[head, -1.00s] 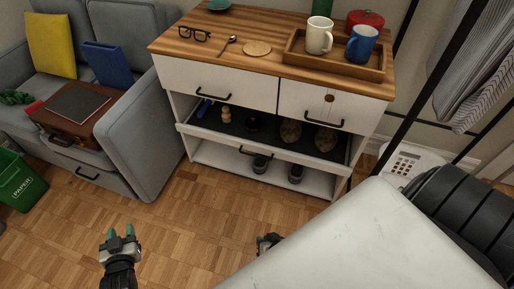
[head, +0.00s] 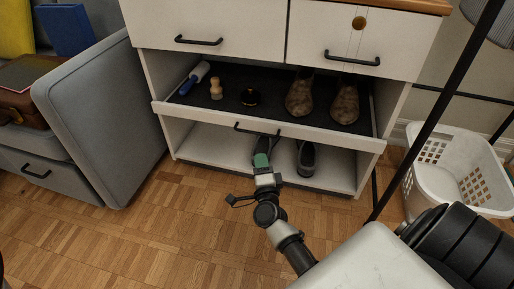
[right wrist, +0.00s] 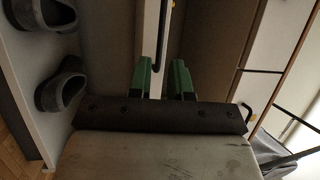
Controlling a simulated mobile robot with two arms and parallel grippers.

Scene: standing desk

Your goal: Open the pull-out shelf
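The pull-out shelf (head: 205,116) is a dark-lined tray with a white front, below the cabinet's drawers. My right gripper (head: 262,160) is just below and in front of the handle. In the right wrist view its green fingertips (right wrist: 162,66) are apart, with the handle lying roughly between them; contact is unclear. My left gripper is not in view.
On the shelf are brown shoes (head: 300,97), a blue-handled roller (head: 195,79), a wooden brush (head: 216,89) and a dark round tin (head: 250,97). Dark shoes (head: 306,158) stand below. A white laundry basket (head: 455,170) is at right, a grey sofa (head: 95,120) at left.

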